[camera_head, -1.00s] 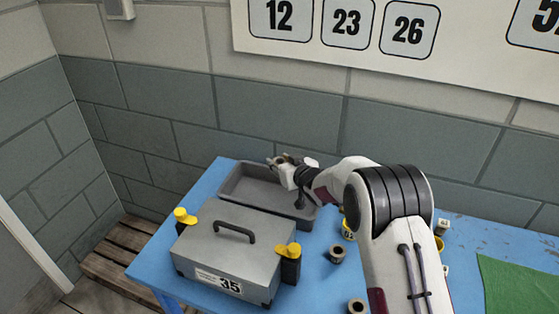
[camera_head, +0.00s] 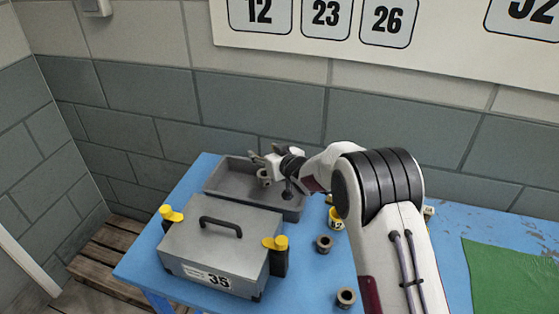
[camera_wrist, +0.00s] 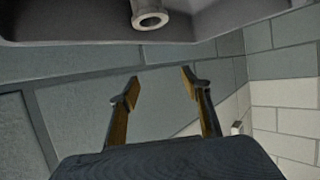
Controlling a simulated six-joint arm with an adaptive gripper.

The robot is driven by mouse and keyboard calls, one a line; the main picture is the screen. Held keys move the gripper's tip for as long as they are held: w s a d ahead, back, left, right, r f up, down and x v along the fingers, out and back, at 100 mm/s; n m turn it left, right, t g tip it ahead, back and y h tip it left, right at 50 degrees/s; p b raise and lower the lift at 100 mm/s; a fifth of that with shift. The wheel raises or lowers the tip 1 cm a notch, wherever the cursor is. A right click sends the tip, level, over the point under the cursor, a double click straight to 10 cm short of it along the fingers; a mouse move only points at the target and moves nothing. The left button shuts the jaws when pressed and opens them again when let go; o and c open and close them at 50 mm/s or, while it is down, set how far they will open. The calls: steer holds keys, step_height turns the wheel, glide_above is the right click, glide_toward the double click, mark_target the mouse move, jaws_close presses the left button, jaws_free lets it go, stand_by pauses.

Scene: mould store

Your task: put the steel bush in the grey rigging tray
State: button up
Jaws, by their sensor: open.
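The grey rigging tray (camera_head: 220,180) lies on the blue table, behind the grey toolbox. A steel bush (camera_head: 263,175) shows inside the tray's outline, just below my gripper (camera_head: 258,157). In the wrist view the bush (camera_wrist: 150,16) shows its flanged end and bore in front of the tray (camera_wrist: 75,25). Whether it rests on the tray floor or is still in the air I cannot tell. My gripper (camera_wrist: 160,82) is open over the tray, its two fingers apart with nothing between them.
The toolbox (camera_head: 205,250), marked 35, has yellow-topped clamps at its sides. Two more bushes, one (camera_head: 323,243) behind the other (camera_head: 345,297), stand right of it. A yellow cup (camera_head: 336,218) is near my arm. A green cloth (camera_head: 510,275) lies far right.

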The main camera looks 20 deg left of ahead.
steer(key=v, duration=1.1)
stand_by(0.3)
steer(key=shift+s, duration=0.1)
steer(key=shift+d, duration=0.1)
stand_by(0.6)
steer(key=s+d+r+m+h, duration=0.35)
steer(key=d+r, duration=0.35)
steer(key=d, duration=0.6)
steer(key=s+d+r+m+h, duration=0.2)
steer(key=s+d+r+h, duration=0.4)
steer(key=d, duration=0.7)
steer(key=s+d+r+m+g, duration=0.1)
steer(key=s+d, duration=0.4)
steer(key=s, duration=0.2)
steer(key=s+d+r+m, duration=0.1)
steer(key=s+d+r, duration=0.1)
steer(key=s+d, duration=0.4)
steer(key=s+d+f+m+g, duration=0.1)
steer(key=s+f+g, duration=0.1)
steer(key=s, duration=1.5)
steer(key=shift+s+f+g, duration=0.4)
steer(key=shift+f, duration=0.25)
